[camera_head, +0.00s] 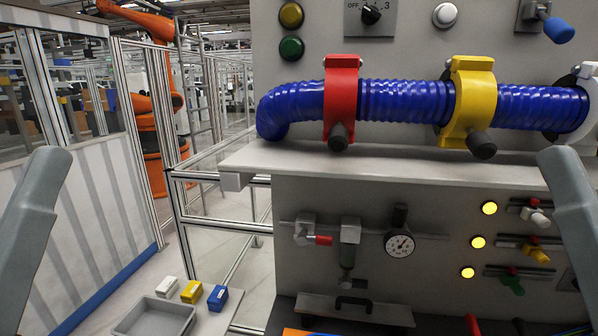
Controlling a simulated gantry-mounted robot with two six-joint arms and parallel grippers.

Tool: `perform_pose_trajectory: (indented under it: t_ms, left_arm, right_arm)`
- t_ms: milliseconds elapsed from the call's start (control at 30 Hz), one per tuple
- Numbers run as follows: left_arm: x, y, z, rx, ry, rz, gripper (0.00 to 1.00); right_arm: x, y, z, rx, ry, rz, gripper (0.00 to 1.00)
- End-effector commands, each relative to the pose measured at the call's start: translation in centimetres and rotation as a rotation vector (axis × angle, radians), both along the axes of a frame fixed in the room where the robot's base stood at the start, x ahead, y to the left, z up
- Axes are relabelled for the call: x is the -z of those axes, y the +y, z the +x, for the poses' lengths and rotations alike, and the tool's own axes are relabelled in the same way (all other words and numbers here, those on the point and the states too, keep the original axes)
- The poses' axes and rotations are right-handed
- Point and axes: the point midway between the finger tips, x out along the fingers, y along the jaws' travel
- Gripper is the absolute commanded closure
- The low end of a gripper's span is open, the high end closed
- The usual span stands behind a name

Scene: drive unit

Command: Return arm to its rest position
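My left arm (28,225) shows only as a grey link at the left edge. My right arm (573,215) shows as a grey link at the right edge. Both links are apart from the panel's hose and clamps in the picture, though the right one overlaps the panel's right part. Neither gripper can be seen. A blue ribbed hose (400,101) runs along the upper panel. A red clamp (341,90) and a yellow clamp (470,100) are around it, each with a dark knob below. A white clamp (589,100) is at its right end.
A light shelf (400,168) juts out below the hose. The lower panel has a gauge (400,244), lit yellow lamps (478,242) and small valves. A grey bin (157,318) and small boxes (218,298) sit lower left. An orange robot (152,100) stands behind a fence.

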Motion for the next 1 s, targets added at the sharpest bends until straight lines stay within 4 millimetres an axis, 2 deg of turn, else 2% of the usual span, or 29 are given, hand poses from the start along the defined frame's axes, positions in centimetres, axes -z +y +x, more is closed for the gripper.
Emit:
perform_pose_trajectory:
  t_ms: [33, 200, 300, 433, 633, 733, 867, 1000]
  left_arm:
    - [-5.3, 0.0, 0.0, 0.000, 0.000, 0.000, 0.30]
    - [-13.0, 0.0, 0.0, 0.000, 0.001, 0.000, 0.30]
    - [-15.7, 0.0, 0.0, 0.001, 0.001, -0.001, 0.30]
    - [-17.1, 0.0, 0.0, 0.001, 0.001, -0.001, 0.30]
    - [-16.3, 0.0, 0.0, 0.001, 0.001, -0.001, 0.30]
    - [-14.6, 0.0, 0.0, 0.001, 0.001, -0.001, 0.30]
    - [-9.8, 0.0, 0.0, 0.001, 0.001, -0.001, 0.30]
    - [-2.7, 0.0, 0.0, 0.001, 0.001, -0.001, 0.30]
  right_arm:
    - [-5.3, 0.0, 0.0, 0.000, 0.000, 0.000, 0.50]
    - [-13.0, 0.0, 0.0, 0.000, 0.000, 0.000, 0.50]
    - [-15.8, 0.0, 0.0, 0.000, 0.000, 0.000, 0.50]
    - [-17.1, 0.0, 0.0, 0.000, 0.001, 0.000, 0.50]
    - [-16.3, 0.0, 0.0, 0.000, 0.001, 0.000, 0.50]
    - [-14.6, 0.0, 0.0, 0.000, 0.001, 0.000, 0.50]
    - [-9.8, 0.0, 0.0, 0.000, 0.001, 0.000, 0.50]
    - [-2.7, 0.0, 0.0, 0.000, 0.001, 0.000, 0.50]
